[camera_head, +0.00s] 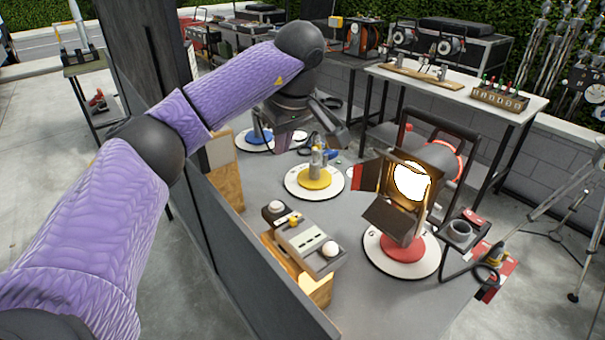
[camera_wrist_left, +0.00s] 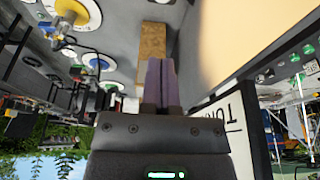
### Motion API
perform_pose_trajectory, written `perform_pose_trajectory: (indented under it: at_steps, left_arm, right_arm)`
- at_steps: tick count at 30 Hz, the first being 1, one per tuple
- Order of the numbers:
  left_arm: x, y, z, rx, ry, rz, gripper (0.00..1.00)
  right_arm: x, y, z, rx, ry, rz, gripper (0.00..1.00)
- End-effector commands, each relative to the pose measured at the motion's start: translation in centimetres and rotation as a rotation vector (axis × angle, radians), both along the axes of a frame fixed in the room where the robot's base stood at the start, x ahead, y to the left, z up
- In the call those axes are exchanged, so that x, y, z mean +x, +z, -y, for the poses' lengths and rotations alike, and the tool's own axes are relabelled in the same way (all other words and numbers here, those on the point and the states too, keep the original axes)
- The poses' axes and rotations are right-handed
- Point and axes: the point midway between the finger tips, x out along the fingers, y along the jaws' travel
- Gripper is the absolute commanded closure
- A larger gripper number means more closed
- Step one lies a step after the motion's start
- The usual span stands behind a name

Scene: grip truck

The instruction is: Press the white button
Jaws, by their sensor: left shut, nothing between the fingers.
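A grey control box (camera_head: 308,243) stands on a wooden block on the grey table. A white, round button (camera_head: 330,248) sits at its near right end. Another white round knob (camera_head: 276,205) is on a dark unit at the box's far end. My left gripper (camera_head: 288,142) hangs beyond and above the box, over the back of the table, apart from both white knobs. Its purple fingers (camera_wrist_left: 162,78) are shut and empty in the left wrist view. That view does not clearly show the button. My right gripper is not in view.
A lit lamp (camera_head: 409,183) on a red-and-white base stands right of the box. A yellow disc base (camera_head: 315,181) with a metal fitting is behind it. A dark panel (camera_head: 240,262) edges the table on the left. Bare table lies between box and lamp.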

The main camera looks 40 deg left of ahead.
Motion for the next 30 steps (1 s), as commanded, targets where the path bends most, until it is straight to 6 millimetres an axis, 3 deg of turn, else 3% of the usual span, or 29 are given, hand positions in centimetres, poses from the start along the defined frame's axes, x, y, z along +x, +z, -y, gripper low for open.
perform_pose_trajectory:
  at_steps: [14, 30]
  left_arm:
    - [0.0, -0.8, -0.2, 0.0, 0.002, -0.002, 1.0]
    - [0.7, -11.4, -2.7, -0.001, 0.0, -0.005, 1.0]
  right_arm:
    - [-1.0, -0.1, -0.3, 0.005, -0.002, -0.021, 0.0]
    - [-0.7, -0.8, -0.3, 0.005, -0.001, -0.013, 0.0]
